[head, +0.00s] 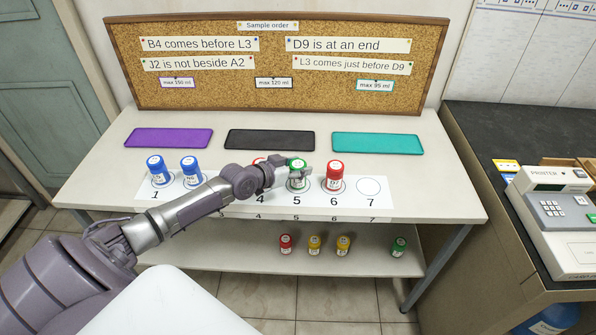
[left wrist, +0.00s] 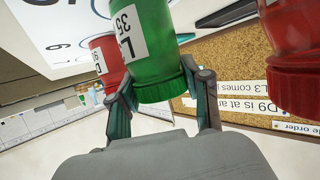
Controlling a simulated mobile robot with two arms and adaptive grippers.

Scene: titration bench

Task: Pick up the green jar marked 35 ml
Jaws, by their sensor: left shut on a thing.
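The green jar (head: 297,178) is at spot 5 of the numbered white strip. Its white label reads 35 in the left wrist view, where the green jar (left wrist: 165,50) fills the top middle. My left gripper (head: 287,174) reaches in from the left. In the left wrist view its two fingers (left wrist: 165,95) are closed on either side of the jar near its lid. I cannot tell whether the jar touches the strip. My right gripper is not in view.
A red jar (head: 334,175) stands close by at spot 6; another red jar (head: 259,161) is mostly hidden behind my arm. Two blue jars stand left, one (head: 156,170) at spot 1. Spot 7 (head: 369,187) is empty. Purple, black and teal mats (head: 375,142) lie behind. Several jars stand on the lower shelf (head: 200,252).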

